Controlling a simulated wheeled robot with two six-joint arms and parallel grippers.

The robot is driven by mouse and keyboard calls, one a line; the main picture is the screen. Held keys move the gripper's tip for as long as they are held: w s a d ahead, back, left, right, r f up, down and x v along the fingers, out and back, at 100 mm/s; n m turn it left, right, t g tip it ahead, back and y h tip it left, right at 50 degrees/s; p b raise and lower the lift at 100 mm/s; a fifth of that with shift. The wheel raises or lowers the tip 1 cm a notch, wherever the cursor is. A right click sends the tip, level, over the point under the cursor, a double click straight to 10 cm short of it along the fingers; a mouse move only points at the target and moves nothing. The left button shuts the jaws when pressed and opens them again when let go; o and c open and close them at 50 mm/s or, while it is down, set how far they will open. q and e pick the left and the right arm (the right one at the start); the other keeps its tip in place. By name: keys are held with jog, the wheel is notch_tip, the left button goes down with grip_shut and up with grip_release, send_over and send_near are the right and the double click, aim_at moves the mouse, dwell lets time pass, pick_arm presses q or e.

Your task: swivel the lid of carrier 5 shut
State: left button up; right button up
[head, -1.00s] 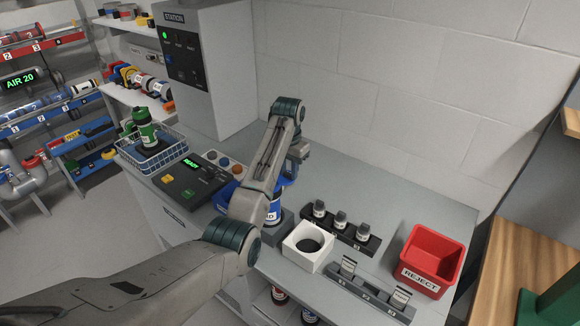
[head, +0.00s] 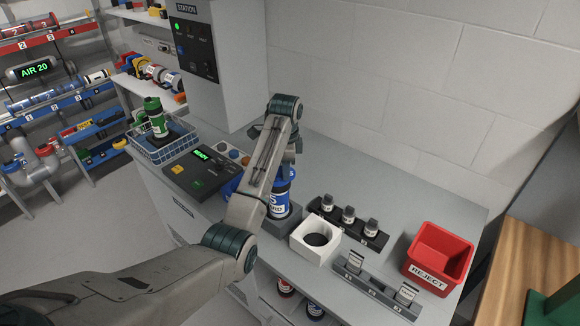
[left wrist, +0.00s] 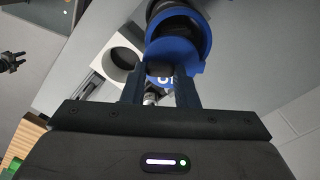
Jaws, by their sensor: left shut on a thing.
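The carrier (head: 280,200) is a blue and white upright cylinder, with a partly visible label showing a 5, standing in a grey holder on the bench. My left arm hides part of its top. My left gripper (left wrist: 159,88) is at the carrier's top, fingers pointing at it. In the left wrist view its two fingers are shut on a small dark tab at the edge of the blue lid (left wrist: 187,62).
A white block with a round hole (head: 301,247) stands just right of the carrier. Racks with small dark-capped bottles (head: 348,215) and a red reject bin (head: 437,257) are further right. A control panel (head: 198,172) and wire basket (head: 160,148) are left.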

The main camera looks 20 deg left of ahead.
pick_arm(q)
jog(key=shift+s+a+m, duration=0.15)
jog(key=shift+a+m, duration=0.25)
jog(key=shift+m, duration=0.7)
jog(key=o, duration=1)
jog(key=shift+f, duration=0.1)
